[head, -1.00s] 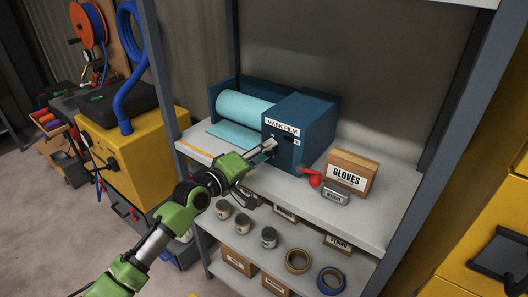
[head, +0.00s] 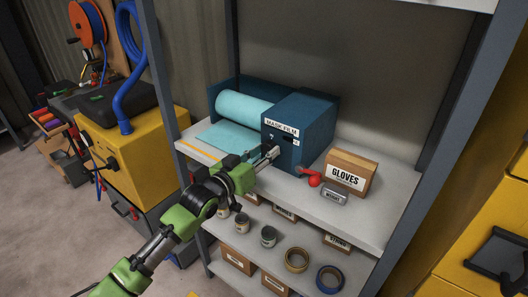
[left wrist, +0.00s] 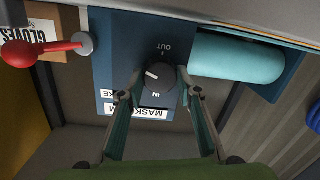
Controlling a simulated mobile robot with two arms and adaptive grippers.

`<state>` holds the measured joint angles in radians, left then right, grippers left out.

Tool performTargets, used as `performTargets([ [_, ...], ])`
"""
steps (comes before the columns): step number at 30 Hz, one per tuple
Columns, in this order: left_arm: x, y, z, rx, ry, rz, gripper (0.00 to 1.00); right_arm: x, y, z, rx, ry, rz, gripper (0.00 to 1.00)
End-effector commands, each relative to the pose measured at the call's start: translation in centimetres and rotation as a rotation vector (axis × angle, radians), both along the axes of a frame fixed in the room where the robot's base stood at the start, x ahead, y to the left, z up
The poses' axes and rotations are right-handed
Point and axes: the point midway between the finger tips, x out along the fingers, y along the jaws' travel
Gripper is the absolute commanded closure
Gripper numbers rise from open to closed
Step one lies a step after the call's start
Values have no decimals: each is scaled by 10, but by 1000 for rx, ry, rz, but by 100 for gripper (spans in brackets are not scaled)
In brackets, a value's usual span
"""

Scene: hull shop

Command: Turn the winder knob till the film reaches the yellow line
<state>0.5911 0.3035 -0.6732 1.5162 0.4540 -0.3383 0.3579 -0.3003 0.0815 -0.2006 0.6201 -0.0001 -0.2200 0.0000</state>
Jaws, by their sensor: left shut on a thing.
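The film winder (head: 300,115) is a blue box labelled MASK FILM with a pale teal roll (head: 243,106) on its left. A teal film sheet (head: 228,138) lies out on the shelf, its front edge a short strip of bare shelf from the yellow line (head: 196,151), which my arm partly covers. My left gripper (head: 272,154) is at the box's front. In the left wrist view its fingers (left wrist: 160,84) are shut on the black winder knob (left wrist: 158,77), one on each side. The knob's white mark points up-left, between labels OUT and IN. My right gripper is not in view.
A red-ended lever (head: 313,180) sticks out at the box's right. A GLOVES box (head: 350,172) and a small grey block (head: 334,194) stand beside it. Cans, tape rolls and boxes fill the lower shelf. Grey posts (head: 165,85) frame the rack.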

Motion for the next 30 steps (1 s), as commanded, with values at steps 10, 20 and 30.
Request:
performTargets([
  [10, -1, -1, -2, 269, -193, -1, 90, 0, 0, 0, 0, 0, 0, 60],
  [20, -1, -1, -3, 496, -360, -1, 90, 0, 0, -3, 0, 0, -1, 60],
  [30, -1, -1, -3, 642, -465, -1, 90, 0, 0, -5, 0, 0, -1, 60],
])
